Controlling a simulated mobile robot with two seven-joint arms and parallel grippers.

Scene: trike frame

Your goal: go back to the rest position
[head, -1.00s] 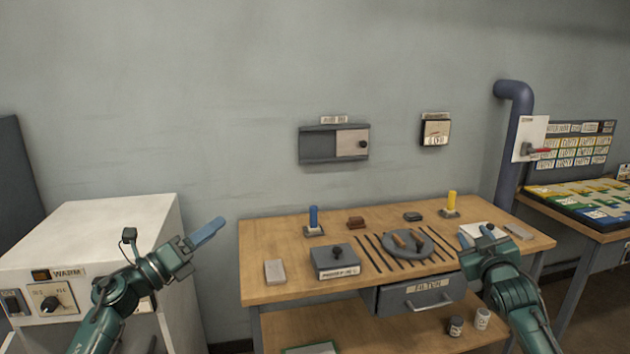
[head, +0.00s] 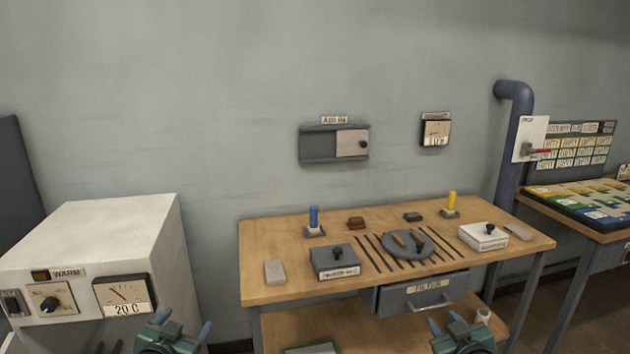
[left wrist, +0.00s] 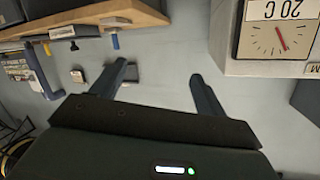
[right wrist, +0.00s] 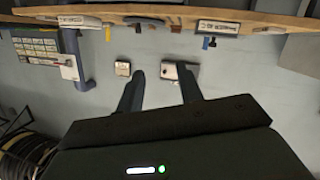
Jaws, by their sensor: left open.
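My left gripper (head: 184,323) is low in the head view, in front of the gap between the white cabinet and the workbench. In the left wrist view its two fingers (left wrist: 158,72) stand apart with nothing between them. My right gripper (head: 446,322) is at the bottom of the head view, in front of the bench's drawer side. In the right wrist view its fingers (right wrist: 160,82) are apart and empty. Most of both arms is below the head view's lower edge.
The wooden workbench (head: 262,234) holds lidded boxes, rods and a round plate (head: 428,252). Its grey drawer (head: 420,294) is shut. The white cabinet (head: 110,225) with a dial stands left. A blue pipe (head: 507,150) and another table (head: 575,226) are at right.

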